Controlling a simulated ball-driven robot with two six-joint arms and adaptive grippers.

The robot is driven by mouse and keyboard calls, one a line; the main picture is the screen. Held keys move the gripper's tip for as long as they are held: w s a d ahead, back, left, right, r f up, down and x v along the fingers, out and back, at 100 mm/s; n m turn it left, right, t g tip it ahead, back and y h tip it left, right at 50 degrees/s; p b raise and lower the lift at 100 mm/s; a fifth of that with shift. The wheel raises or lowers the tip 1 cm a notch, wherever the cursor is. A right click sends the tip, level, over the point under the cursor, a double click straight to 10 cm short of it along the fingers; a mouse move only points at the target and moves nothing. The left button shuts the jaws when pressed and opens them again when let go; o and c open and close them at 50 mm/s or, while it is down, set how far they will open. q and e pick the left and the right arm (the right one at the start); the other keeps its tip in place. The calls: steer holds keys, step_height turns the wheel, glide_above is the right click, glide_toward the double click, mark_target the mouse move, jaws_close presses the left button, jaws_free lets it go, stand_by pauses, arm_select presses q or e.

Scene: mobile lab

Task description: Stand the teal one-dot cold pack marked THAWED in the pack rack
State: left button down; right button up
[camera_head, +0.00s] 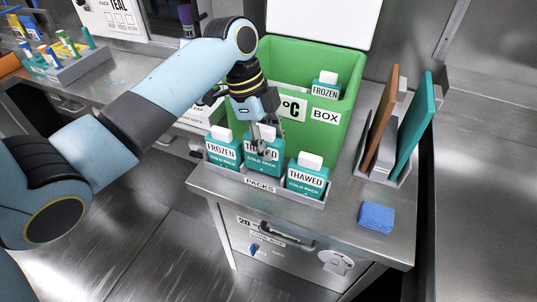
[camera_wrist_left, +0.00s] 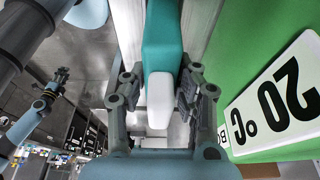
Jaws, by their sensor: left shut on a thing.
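My left gripper (camera_head: 262,136) points down and is shut on the white cap end of a teal cold pack (camera_head: 262,160), whose partly covered label appears to read THAWED. The pack is upright at the middle of the grey pack rack (camera_head: 284,196), between a FROZEN pack (camera_head: 222,150) on the left and another THAWED pack (camera_head: 307,178) on the right. I cannot tell whether its base rests on the rack. The held pack (camera_wrist_left: 162,45) also shows between the fingers in the left wrist view. My right gripper (camera_wrist_left: 58,80) seems to show small there; its jaws are unclear.
A green box (camera_head: 345,140) stands open behind the rack, with a FROZEN pack (camera_head: 325,86) inside. A rack with brown and teal boards (camera_head: 413,125) stands right. Blue cloths (camera_head: 376,216) lie near the bench's front edge. A tube rack (camera_head: 75,65) is far left.

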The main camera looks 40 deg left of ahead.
arm_select(q)
step_height(320, 180, down, 4)
steer(key=shift+r, duration=0.2)
steer(key=shift+f, duration=0.15)
steer(key=c, duration=1)
jaws_free()
steer(key=shift+f, duration=0.15)
steer(key=shift+c, duration=0.2)
arm_select(e)
steer(key=shift+s, duration=0.4)
steer(key=shift+r, duration=0.1)
arm_select(q)
steer(key=shift+r, duration=0.25)
steer(key=v, duration=1.1)
steer(key=shift+a+r, duration=0.1)
steer(key=shift+r, duration=0.3)
arm_select(e)
steer(key=shift+w+f, duration=0.1)
steer(key=shift+f, duration=0.1)
